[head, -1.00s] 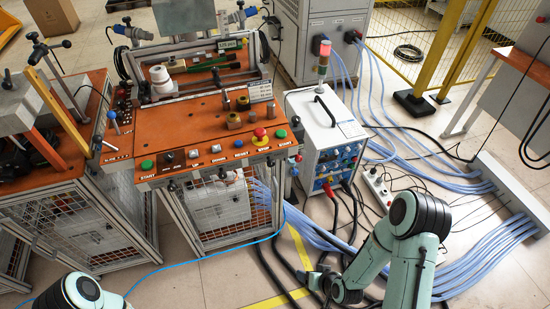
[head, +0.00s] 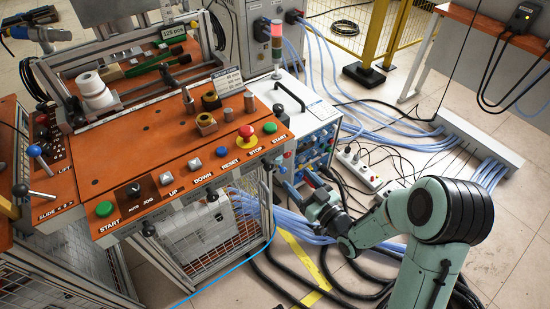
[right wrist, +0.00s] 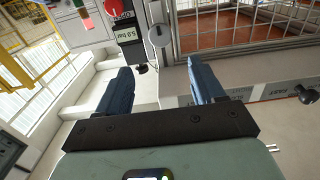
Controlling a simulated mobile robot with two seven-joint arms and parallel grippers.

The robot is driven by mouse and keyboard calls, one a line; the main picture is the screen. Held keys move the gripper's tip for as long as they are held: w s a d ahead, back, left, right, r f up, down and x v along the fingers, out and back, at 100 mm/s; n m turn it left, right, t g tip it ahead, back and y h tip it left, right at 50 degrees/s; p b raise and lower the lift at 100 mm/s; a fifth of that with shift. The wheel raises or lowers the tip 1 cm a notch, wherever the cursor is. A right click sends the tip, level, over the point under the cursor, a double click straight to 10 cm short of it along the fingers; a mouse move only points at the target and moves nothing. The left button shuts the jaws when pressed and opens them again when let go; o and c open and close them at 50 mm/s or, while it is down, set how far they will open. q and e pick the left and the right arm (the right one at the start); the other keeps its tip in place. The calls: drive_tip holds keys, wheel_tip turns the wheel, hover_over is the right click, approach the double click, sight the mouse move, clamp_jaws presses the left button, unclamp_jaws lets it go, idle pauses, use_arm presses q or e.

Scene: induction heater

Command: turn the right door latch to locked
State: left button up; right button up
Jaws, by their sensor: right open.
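The orange-topped bench (head: 150,137) has mesh doors (head: 205,248) below its front edge. A small dark fitting (head: 268,163) sits under its right front corner; I cannot tell whether it is the right door latch. My right gripper (head: 301,187) is just right of that corner, apart from it, its fingers spread and empty. The right wrist view shows the two blue fingers (right wrist: 162,86) wide apart. Beyond them are a round grey knob (right wrist: 160,35) on the frame beside a mesh panel (right wrist: 240,32) and a small black knob (right wrist: 141,68). My left gripper is out of view.
A control box (head: 306,122) with blue and red plugs stands right of the bench, close to my right gripper. Hoses and black cables (head: 340,275) cover the floor. A power strip (head: 358,170) lies behind. Buttons, including a red one (head: 246,131), line the bench front.

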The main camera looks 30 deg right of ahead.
drive_tip(key=w+a, duration=0.1)
drive_tip(key=w, duration=1)
drive_tip(key=shift+b, duration=0.45)
drive_tip(key=c, duration=1)
